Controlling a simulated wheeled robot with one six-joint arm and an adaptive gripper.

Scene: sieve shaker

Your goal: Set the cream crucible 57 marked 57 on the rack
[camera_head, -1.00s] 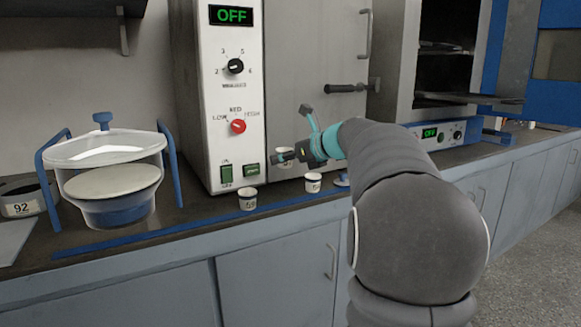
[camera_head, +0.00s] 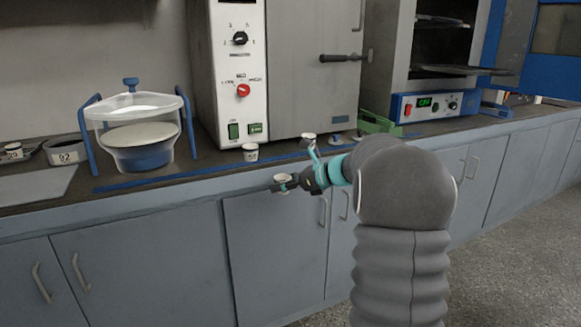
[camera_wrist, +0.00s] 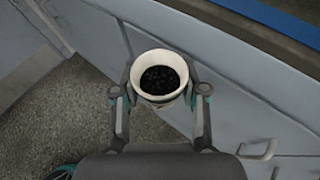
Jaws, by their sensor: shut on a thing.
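My gripper (camera_head: 285,186) is shut on a small cream crucible (camera_head: 282,179), held upright in front of the counter, before the cabinet doors. In the wrist view the crucible (camera_wrist: 161,76) sits between both fingers, with dark grains inside. Its number cannot be read in either view.
A glass vessel with blue supports (camera_head: 140,130) stands at the left. A blue strip (camera_head: 180,178) runs along the counter's front. An oven (camera_head: 300,70) stands behind. The floor (camera_head: 500,240) at right is clear.

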